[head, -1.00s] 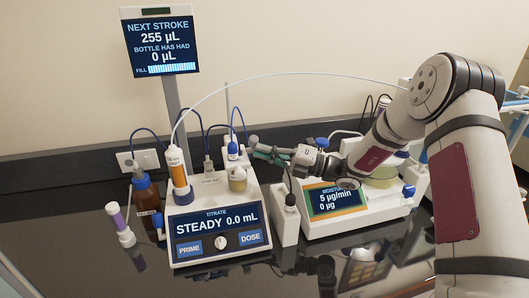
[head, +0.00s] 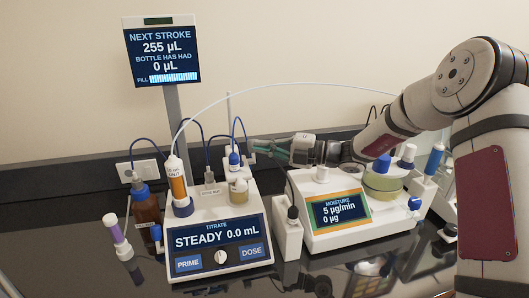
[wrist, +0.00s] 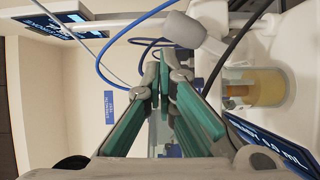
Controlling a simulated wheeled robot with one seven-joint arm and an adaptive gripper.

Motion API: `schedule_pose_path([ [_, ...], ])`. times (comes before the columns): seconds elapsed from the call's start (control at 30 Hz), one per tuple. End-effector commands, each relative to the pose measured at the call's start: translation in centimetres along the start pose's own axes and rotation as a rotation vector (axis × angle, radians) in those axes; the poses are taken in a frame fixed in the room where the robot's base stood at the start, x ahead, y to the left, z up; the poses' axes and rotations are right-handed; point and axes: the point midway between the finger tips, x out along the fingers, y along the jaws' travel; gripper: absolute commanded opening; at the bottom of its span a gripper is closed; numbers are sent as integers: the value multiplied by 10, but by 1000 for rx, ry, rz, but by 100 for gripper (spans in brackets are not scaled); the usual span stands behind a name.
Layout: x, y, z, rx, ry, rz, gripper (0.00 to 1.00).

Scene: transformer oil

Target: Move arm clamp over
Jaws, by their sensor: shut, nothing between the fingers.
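My gripper (head: 268,148) reaches in from the right above the back of the bench, its green fingers pointing left behind the titration cup. In the wrist view the fingers (wrist: 164,76) converge with tips close together and nothing visible between them. A thin upright rod (head: 229,108) stands behind the titrator. A pale grey knob-like piece (wrist: 197,34) on a white bar shows just beyond the fingers in the wrist view, apart from them. I cannot tell for sure which part is the arm clamp.
The titrator (head: 218,240) with an amber syringe (head: 177,178) stands at centre left. The moisture unit (head: 340,211) stands below my wrist. A brown bottle (head: 147,207) is at left. A white tube arches overhead; blue tubes loop close to the fingers.

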Motion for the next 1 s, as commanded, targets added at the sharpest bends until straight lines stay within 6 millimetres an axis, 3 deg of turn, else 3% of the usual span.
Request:
schedule_pose_path([
  [0.33,-4,3,-7,0,1,0,0],
  [0.6,-18,20,-41,2,6,-1,0],
  [1.0,-95,33,-31,-2,3,-2,0],
])
